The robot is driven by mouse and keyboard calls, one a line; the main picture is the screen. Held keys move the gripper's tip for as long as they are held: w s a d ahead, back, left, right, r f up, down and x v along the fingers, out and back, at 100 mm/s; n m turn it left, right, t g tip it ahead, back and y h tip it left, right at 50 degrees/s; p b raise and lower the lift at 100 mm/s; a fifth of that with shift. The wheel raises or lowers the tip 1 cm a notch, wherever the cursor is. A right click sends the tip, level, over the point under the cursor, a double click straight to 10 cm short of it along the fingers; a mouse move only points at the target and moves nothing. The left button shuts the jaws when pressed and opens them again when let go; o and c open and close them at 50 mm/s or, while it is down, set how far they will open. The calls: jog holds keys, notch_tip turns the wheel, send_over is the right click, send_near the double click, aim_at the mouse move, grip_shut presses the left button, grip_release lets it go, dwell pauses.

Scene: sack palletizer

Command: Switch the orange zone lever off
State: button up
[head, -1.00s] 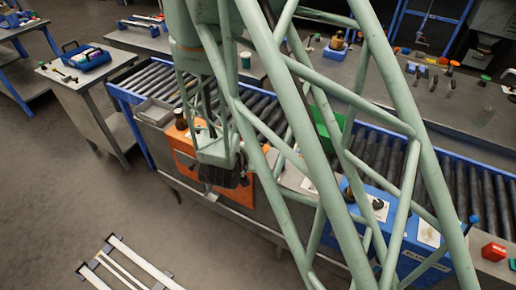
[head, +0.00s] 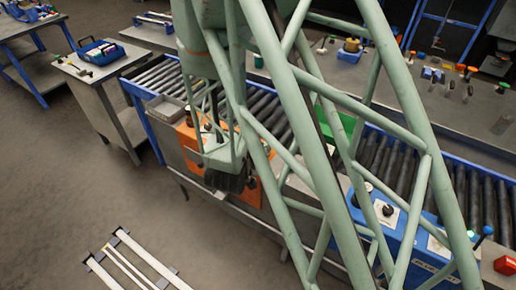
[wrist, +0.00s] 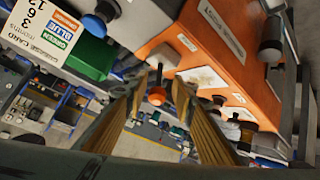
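The orange control box (head: 190,135) stands beside the roller conveyor in the head view, partly behind my arm. In the wrist view, the orange box (wrist: 215,45) fills the upper right, with pale plates and dark knobs. A lever with an orange grip (wrist: 157,95) on a grey stem shows at the box's left side. My gripper (wrist: 160,88) is open, its two fingers on either side of the lever's orange grip in the picture; I cannot tell whether they touch it. In the head view, my gripper (head: 230,182) hangs at the box's front, and the lever cannot be made out.
A card (wrist: 62,35) with colour names and a green box (wrist: 85,55) are at the wrist view's upper left. A blue control box (head: 395,225) stands to the right along the roller conveyor (head: 265,110). The floor at front left is open, with a pale rail frame (head: 130,265).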

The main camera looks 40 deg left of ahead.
jog(key=shift+d, duration=0.1)
jog(key=v, duration=1.2)
dwell(0.4)
jog(key=shift+w+r, duration=0.1)
jog(key=shift+w, duration=0.1)
dwell(0.5)
